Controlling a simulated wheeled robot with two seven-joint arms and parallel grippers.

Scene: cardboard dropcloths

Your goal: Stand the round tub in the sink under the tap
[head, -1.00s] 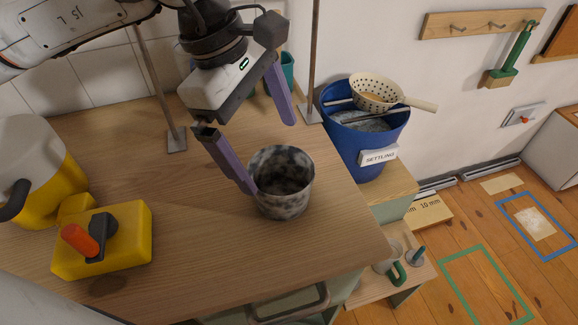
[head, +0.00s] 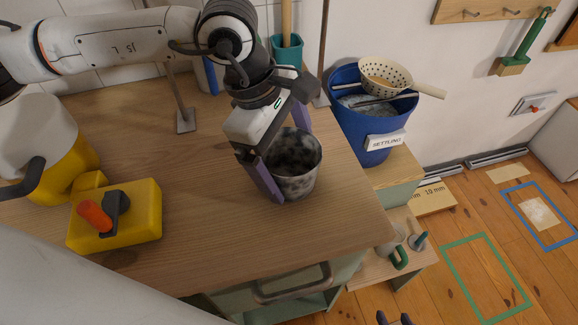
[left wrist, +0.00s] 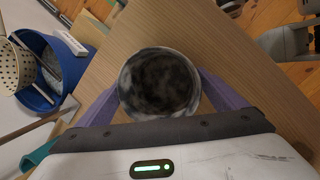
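The round tub (head: 297,182), mottled grey and black with a dark inside, stands upright on the wooden worktop (head: 205,225) near its right edge. It also shows in the left wrist view (left wrist: 158,84), mouth toward the camera. My left gripper (head: 294,166) is lowered over it, with one purple finger on its near left side and the other on its far side. The fingers are spread around the tub; firm contact is not clear. The fingertips of my right gripper (head: 394,319) just show, apart, at the bottom edge. No sink or tap is in view.
A yellow block with an orange handle (head: 95,216) and a yellow-and-grey pot (head: 50,150) stand on the left. A blue bucket labelled SETTLING (head: 350,135) with a strainer (head: 385,76) is at right.

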